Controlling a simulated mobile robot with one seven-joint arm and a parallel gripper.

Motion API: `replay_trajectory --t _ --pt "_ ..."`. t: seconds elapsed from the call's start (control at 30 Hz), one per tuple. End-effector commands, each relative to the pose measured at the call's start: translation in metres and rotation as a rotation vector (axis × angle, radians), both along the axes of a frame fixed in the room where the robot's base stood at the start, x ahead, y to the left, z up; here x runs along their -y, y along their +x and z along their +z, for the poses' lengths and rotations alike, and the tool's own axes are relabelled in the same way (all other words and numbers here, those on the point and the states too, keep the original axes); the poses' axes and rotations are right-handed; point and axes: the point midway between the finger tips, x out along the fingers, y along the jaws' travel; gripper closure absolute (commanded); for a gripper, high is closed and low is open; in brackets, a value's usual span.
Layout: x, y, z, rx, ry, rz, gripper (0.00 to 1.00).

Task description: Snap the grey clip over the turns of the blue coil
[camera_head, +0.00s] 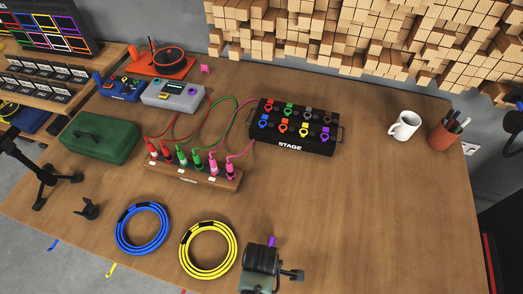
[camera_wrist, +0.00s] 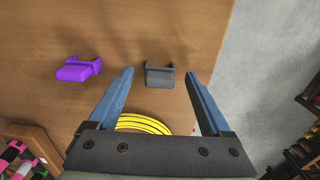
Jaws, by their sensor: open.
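The blue coil (camera_head: 120,241) lies flat on the table at the lower left of the head view, with dark bands on its turns. It does not show in the wrist view. The grey clip (camera_wrist: 160,77) lies on the wood in the wrist view, framed between my fingertips. My gripper (camera_wrist: 159,73) is open, with nothing clasped; I cannot tell its height over the clip.
A purple clip (camera_wrist: 76,72) lies left of the grey one. The yellow coil (camera_head: 208,249) lies between the blue coil and my gripper. A plug block (camera_head: 190,178) and the stage box (camera_head: 293,128) stand behind.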

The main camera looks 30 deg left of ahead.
Motion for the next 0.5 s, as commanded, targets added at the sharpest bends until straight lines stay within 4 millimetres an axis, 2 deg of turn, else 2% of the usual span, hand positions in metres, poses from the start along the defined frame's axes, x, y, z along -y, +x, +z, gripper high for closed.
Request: replay_trajectory --t 0.1,0.33,0.5 --pt "-0.0002 0.0003 -0.0064 0.001 0.0 0.0 0.17" --pt "-0.0002 0.0003 -0.0068 0.002 0.001 -0.001 0.19" --pt "-0.0002 0.0002 -0.0067 0.002 0.001 -0.001 0.49"
